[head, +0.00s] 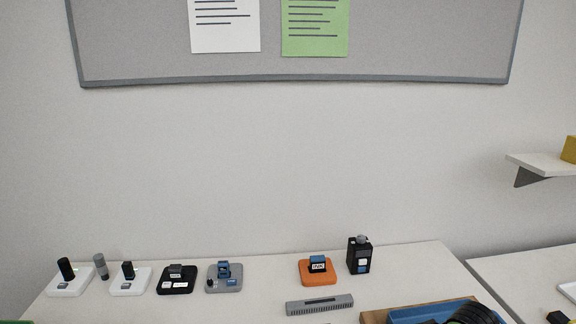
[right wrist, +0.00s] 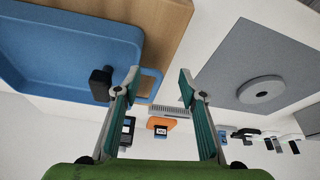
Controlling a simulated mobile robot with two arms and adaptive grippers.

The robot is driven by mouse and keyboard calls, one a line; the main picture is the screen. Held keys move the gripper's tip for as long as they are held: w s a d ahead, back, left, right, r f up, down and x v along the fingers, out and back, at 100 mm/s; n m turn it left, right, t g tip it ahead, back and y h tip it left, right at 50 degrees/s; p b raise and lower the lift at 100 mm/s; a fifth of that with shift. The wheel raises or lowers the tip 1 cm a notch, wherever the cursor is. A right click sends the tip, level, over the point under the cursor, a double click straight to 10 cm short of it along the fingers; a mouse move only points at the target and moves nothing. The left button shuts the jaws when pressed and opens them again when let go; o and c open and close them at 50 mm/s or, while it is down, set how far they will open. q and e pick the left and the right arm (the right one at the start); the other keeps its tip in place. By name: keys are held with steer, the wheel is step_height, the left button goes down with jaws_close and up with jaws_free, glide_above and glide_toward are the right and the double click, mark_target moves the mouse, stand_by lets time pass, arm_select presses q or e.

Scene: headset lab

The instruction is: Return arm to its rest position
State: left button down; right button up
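My right gripper (right wrist: 160,82) shows in the right wrist view with its two green-and-grey fingers spread wide apart. Nothing is between the fingertips. A blue tray (right wrist: 60,45) on a wooden board (right wrist: 165,25) lies beyond the left finger, and a small black block (right wrist: 102,82) shows at the tray's edge near that finger. I cannot tell whether they touch. My left gripper is not in view; only a sliver of green shows at the lower left corner of the head view.
In the head view, an orange base (head: 316,272), a black box device (head: 359,256), a grey slotted bar (head: 319,305) and several small bases stand on the white table (head: 270,290). The blue tray (head: 415,314) is lower right. A grey mat (right wrist: 265,60) bears a round disc (right wrist: 262,90).

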steer(key=shift+n+y, duration=0.3)
steer(key=shift+n, duration=0.2)
steer(key=s+a+f, duration=0.1)
steer(key=s+a, duration=0.1)
steer(key=s+a+f, duration=0.1)
steer(key=s+a, duration=0.1)
steer(key=s+a+f, duration=0.2)
steer(key=shift+a, duration=0.25)
steer(key=s+a, duration=0.1)
steer(key=s, duration=0.1)
steer(key=s+a+f, duration=0.2)
steer(key=s, duration=0.1)
steer(key=shift+s+a, duration=0.15)
steer(key=shift+s, duration=0.15)
steer(key=s+d+m+h, duration=0.1)
steer(key=s+d+m, duration=0.1)
steer(key=s, duration=1.1)
step_height(320, 180, down, 28)
steer(key=g+b, duration=0.2)
steer(key=b, duration=0.1)
steer(key=s+d+f+g+b, duration=0.1)
steer(key=s+d+f+b, duration=0.1)
steer(key=s+f, duration=1.6)
step_height(320, 180, down, 2)
steer(key=shift+s+d+f+h, duration=0.1)
steer(key=shift+s+d+h, duration=0.1)
steer(key=shift+d+h, duration=0.1)
